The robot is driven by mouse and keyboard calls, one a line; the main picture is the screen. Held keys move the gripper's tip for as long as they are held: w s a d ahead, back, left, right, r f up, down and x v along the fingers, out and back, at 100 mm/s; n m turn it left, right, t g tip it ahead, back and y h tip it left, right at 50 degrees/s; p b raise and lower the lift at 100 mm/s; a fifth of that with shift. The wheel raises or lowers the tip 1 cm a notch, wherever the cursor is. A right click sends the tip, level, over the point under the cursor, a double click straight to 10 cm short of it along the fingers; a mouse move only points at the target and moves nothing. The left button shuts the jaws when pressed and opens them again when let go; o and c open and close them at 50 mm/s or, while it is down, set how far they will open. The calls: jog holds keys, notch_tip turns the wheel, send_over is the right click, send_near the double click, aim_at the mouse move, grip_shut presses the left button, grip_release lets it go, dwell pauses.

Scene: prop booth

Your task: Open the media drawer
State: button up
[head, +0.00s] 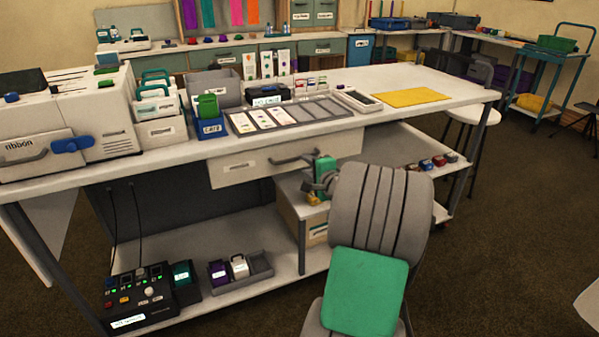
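A wide pale drawer (240,172) sits under the front edge of the long white worktable. A white machine on the left has a front panel marked "ribbon" (30,157) with a grey handle and a blue latch (72,144). My gripper is not in view.
A grey chair (380,212) with a green pad (364,292) stands before the table, right of the drawer handle. A green-and-grey item (325,170) is beside its back. A lower shelf (245,238) holds a control box (138,295). Brown floor is open at right.

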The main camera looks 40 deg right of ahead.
aim_at(298, 159)
jog(key=b+x, duration=0.1)
jog(key=x, duration=0.5)
jog(key=shift+w+f, duration=0.1)
jog(key=shift+c, duration=0.4)
grip_shut()
dwell(0.8)
